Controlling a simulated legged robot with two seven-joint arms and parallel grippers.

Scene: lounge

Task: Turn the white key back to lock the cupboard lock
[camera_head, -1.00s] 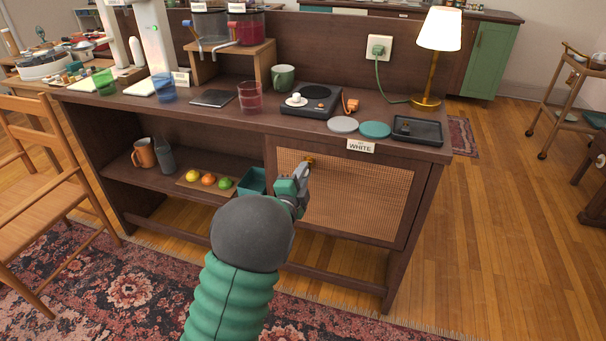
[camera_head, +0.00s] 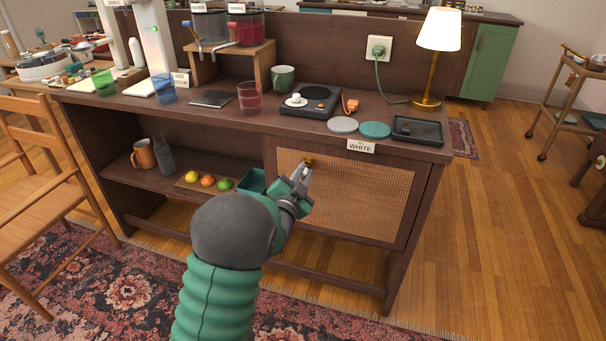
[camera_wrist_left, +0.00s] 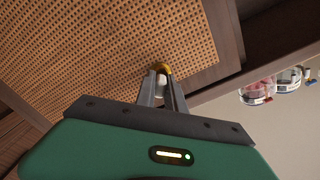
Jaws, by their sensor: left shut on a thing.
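The cupboard door (camera_head: 360,200) has a woven cane panel in a dark wood frame. Its brass lock (camera_head: 309,160) is near the door's upper left corner and also shows in the left wrist view (camera_wrist_left: 163,68). My left gripper (camera_head: 304,170) is at the lock, its fingers reaching up to it from below. In the left wrist view, my left gripper (camera_wrist_left: 161,88) is shut on the white key (camera_wrist_left: 161,80), which sits between the fingertips right by the brass lock. Most of the key is hidden by the fingers. My right gripper is out of view.
A label reading WHITE (camera_head: 361,147) is on the counter edge above the door. Left of the door, an open shelf holds a teal box (camera_head: 252,180), several fruits and an orange mug (camera_head: 144,153).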

